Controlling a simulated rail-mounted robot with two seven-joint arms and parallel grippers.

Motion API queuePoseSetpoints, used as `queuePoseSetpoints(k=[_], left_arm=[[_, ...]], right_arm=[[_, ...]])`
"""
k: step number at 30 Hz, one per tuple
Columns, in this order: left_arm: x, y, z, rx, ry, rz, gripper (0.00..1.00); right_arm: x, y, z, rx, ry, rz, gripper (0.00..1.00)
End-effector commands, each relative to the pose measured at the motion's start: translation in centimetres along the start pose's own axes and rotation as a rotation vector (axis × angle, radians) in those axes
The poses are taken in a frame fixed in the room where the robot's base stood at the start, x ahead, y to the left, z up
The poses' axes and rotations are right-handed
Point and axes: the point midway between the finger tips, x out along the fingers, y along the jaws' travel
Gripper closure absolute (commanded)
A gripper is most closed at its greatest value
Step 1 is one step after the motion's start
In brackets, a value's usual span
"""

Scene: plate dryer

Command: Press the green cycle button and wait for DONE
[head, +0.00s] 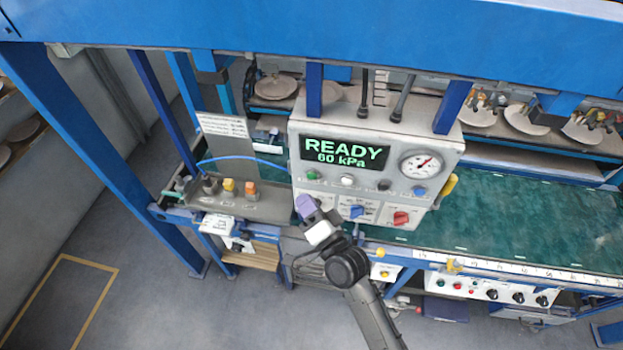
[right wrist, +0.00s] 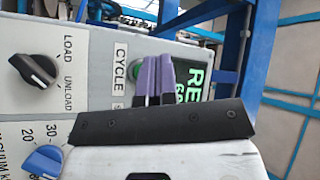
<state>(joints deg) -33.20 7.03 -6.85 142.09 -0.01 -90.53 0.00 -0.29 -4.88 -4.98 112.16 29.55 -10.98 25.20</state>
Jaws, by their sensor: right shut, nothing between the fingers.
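The grey control box (head: 375,150) shows a screen (head: 345,153) reading READY and 60 kPa in green. The green cycle button (head: 312,174) is at the lower left of its face, below the screen. In the right wrist view the green button (right wrist: 134,70) shows beside the CYCLE label, partly hidden by my fingers. My right gripper (head: 305,206) is shut and empty, its purple fingertips just below the green button in the head view. In the right wrist view the fingertips (right wrist: 160,72) overlap the button's edge; I cannot tell whether they touch it. My left gripper is not in view.
A round gauge (head: 421,164), a white button (head: 347,180) and a blue button (head: 419,190) share the panel. A black LOAD/UNLOAD knob (right wrist: 33,70) is near the green button. Below are a blue knob (head: 356,211) and a red knob (head: 401,217). A blue beam (head: 330,30) crosses above.

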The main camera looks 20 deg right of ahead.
Motion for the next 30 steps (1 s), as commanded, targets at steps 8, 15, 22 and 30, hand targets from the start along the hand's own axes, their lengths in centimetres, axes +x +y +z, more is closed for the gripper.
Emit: queuePoseSetpoints(k=[8, 15, 22, 30], left_arm=[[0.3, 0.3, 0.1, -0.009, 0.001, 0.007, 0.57], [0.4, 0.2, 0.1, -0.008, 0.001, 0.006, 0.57], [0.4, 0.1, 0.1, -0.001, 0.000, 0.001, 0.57], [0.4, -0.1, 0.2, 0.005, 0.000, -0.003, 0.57]], right_arm=[[1.6, 1.2, -1.1, -0.002, 0.000, 0.000, 1.00], [2.0, 1.4, -1.5, -0.001, 0.001, 0.000, 1.00], [2.1, 1.4, -1.5, -0.001, 0.000, 0.000, 1.00], [2.0, 1.4, -1.5, -0.001, 0.000, 0.000, 1.00]])
